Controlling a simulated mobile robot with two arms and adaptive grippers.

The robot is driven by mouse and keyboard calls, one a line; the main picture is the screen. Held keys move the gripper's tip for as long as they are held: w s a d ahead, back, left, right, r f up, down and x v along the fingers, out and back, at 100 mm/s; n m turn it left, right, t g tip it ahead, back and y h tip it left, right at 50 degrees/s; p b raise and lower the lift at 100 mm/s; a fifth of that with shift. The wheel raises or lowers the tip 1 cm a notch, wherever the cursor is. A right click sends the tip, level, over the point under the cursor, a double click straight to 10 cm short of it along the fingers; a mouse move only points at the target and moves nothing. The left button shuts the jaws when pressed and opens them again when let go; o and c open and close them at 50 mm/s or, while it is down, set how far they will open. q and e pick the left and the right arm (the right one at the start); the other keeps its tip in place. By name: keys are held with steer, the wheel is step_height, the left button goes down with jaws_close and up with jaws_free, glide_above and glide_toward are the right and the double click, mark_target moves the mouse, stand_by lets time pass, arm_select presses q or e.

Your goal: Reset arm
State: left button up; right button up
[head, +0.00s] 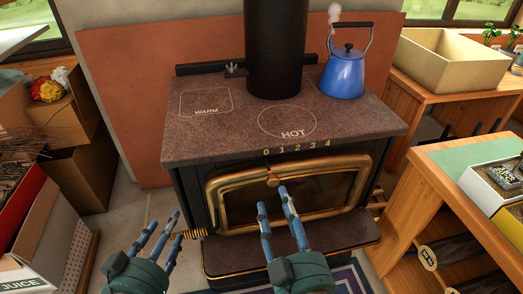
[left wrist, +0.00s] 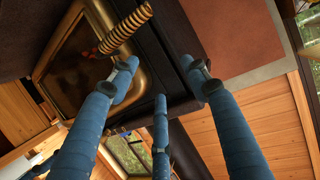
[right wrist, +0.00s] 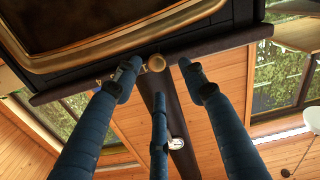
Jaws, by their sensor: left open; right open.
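My left gripper (head: 164,224) is open and empty, low in front of the stove's left front corner, close to a coiled brass handle (head: 195,234). In the left wrist view its spread blue fingers (left wrist: 159,75) have the coiled handle (left wrist: 126,28) beyond them, and nothing sits between them.
The dark stove (head: 215,140) has WARM and HOT areas on top. A blue kettle (head: 343,76), steaming, stands at its back right. A wooden bench (head: 445,215) flanks the right; cardboard boxes (head: 60,110) and a JUICE box (head: 50,240) stand left.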

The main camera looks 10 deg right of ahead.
steer(key=s+d+f+m+g+h, duration=0.1)
steer(key=s+d+f+g, duration=0.1)
steer(key=d+f+g, duration=0.45)
steer(key=s+d+f+m+g+h, duration=0.15)
steer(key=d+f, duration=0.25)
steer(key=f, duration=0.5)
steer(key=s+f+g+y, duration=0.1)
steer(key=s+f+g, duration=0.3)
steer(key=s+f, duration=0.25)
arm_select(q)
steer(key=s+a+f+g+y+p, duration=0.1)
steer(key=s+a+f+g+p, duration=0.2)
steer(key=s+f+g+p, duration=0.45)
steer(key=s+a+f+g+y+p, duration=0.2)
steer(key=s+a+f+g+p, duration=0.15)
steer(key=s+f+p, duration=0.7)
steer(key=s+a+r+g+p, duration=0.1)
steer(key=s+p, duration=0.8)
steer(key=p, duration=0.4)
steer(key=s+a+r+g+p, duration=0.1)
steer(key=s+a+r+p, duration=0.1)
steer(key=s+p, duration=0.8)
steer(key=p, duration=0.4)
steer(key=shift+s, duration=0.25)
arm_select(e)
steer(key=s+d+n+g, duration=0.2)
steer(key=s+g, duration=0.3)
steer(key=s, duration=2)
steer(key=shift+d+r+y, duration=0.15)
steer(key=shift+r+y, duration=0.3)
